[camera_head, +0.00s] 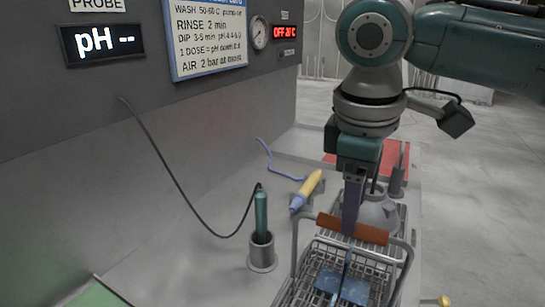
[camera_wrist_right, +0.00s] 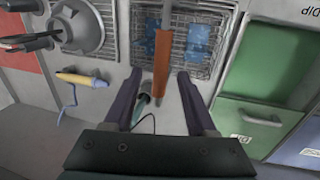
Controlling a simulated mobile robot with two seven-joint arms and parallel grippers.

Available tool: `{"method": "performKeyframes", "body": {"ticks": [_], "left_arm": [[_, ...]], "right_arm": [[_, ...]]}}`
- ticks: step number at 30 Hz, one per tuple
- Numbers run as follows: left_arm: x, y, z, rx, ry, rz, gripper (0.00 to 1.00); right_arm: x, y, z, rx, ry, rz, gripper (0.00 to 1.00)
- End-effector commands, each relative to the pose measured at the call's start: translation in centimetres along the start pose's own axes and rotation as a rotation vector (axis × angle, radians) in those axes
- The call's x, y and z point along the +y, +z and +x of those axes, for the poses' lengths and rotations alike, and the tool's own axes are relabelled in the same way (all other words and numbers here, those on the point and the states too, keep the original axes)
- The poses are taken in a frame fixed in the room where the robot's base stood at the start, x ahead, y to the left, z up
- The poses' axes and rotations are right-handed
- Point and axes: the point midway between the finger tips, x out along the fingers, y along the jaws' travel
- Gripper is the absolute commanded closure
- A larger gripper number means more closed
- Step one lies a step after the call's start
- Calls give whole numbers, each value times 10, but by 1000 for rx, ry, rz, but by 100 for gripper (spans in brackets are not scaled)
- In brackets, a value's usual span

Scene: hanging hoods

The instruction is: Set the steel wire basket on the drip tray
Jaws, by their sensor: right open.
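The steel wire basket (camera_head: 372,258) stands at the bottom of the head view, with blue pieces (camera_head: 340,285) inside. Its orange-brown handle bar (camera_head: 372,234) spans the top. In the wrist view the basket (camera_wrist_right: 178,12) is at the top, its handle (camera_wrist_right: 163,60) pointing towards my fingers. My right gripper (camera_head: 351,222) points down at the handle. In the wrist view its two fingers (camera_wrist_right: 158,78) are apart, with the handle's near end between or just beyond the tips; contact cannot be told. I cannot pick out the drip tray for certain. My left gripper is not in view.
A teal probe (camera_head: 261,212) stands in a grey holder (camera_head: 262,252), its cable running to the wall panel. A yellow tool (camera_head: 309,188) with a blue hose lies behind. A grey cone-shaped fixture (camera_head: 380,212) and a red surface (camera_head: 392,160) lie beyond the basket. Green bin (camera_wrist_right: 262,70) is at right.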

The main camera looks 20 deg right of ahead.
Motion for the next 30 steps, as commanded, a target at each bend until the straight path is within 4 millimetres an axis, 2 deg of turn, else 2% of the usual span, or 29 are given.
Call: {"method": "performKeyframes", "body": {"ticks": [1,6,11,14,17,23,27,30], "left_arm": [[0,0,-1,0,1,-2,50],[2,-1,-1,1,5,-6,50],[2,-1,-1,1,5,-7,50],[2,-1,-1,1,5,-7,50],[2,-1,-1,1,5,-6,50],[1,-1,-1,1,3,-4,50],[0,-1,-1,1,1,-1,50],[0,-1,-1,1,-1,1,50]], "right_arm": [[0,-1,-13,5,2,-3,43],[0,-1,-47,3,1,-1,43],[0,0,-65,2,-1,0,43],[-9,-2,-62,10,-10,-13,43],[-36,-8,-46,49,-39,-41,43],[-124,-14,-8,218,-145,-22,43],[-166,3,6,309,-199,114,43],[-181,28,13,331,-203,251,43]]}}
